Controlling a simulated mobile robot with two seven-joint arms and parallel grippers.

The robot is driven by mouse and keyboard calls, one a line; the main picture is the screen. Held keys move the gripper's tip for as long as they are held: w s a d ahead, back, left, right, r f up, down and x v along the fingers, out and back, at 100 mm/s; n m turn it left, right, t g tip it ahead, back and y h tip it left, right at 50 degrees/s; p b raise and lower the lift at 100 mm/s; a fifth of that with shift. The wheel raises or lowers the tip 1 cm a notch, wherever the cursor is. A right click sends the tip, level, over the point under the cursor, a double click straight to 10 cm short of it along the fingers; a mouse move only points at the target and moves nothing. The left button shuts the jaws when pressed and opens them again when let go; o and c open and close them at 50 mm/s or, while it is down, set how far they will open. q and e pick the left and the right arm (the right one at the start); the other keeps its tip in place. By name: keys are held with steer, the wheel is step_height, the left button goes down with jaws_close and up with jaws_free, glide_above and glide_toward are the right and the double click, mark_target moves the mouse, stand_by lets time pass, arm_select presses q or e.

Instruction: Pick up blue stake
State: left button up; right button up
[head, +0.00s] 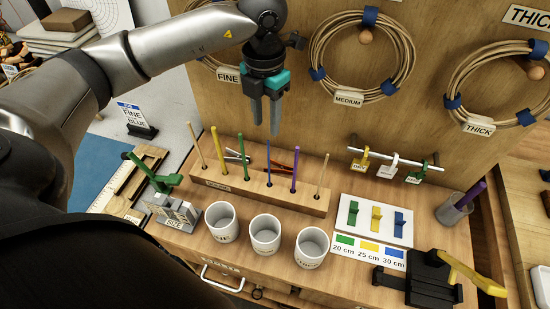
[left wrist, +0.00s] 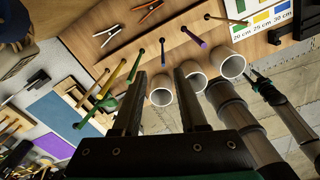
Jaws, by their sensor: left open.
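The blue stake (head: 268,165) stands upright in the wooden rack (head: 315,206), between a green stake (head: 241,155) and a purple stake (head: 295,170). My left gripper (head: 266,130) is open and empty, with its fingers pointing down above and behind the row of stakes. In the left wrist view the blue stake (left wrist: 162,52) shows just beyond the gap between the open fingertips (left wrist: 160,73), apart from them. What seems to be my right gripper (left wrist: 252,73) shows small and dark at the right of that view; its jaws are unclear.
Pale and yellow stakes (head: 220,152) stand left in the rack, a pale one (head: 323,175) right. White cups (head: 265,234) stand in front. Orange pliers (head: 281,167) lie behind. A board with cane coils (head: 362,55) rises behind. A black clamp (head: 430,280) sits front right.

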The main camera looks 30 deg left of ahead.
mark_target(269, 170)
arm_select(q)
step_height(269, 170, down, 14)
steer(key=shift+d, duration=0.2)
arm_select(e)
steer(key=shift+s+r, duration=0.2)
steer(key=shift+s, duration=0.6)
arm_select(q)
steer(key=shift+s+r, duration=0.1)
steer(key=shift+r, duration=0.05)
steer(key=shift+c, duration=0.4)
jaws_close()
arm_select(e)
steer(key=shift+s, duration=0.2)
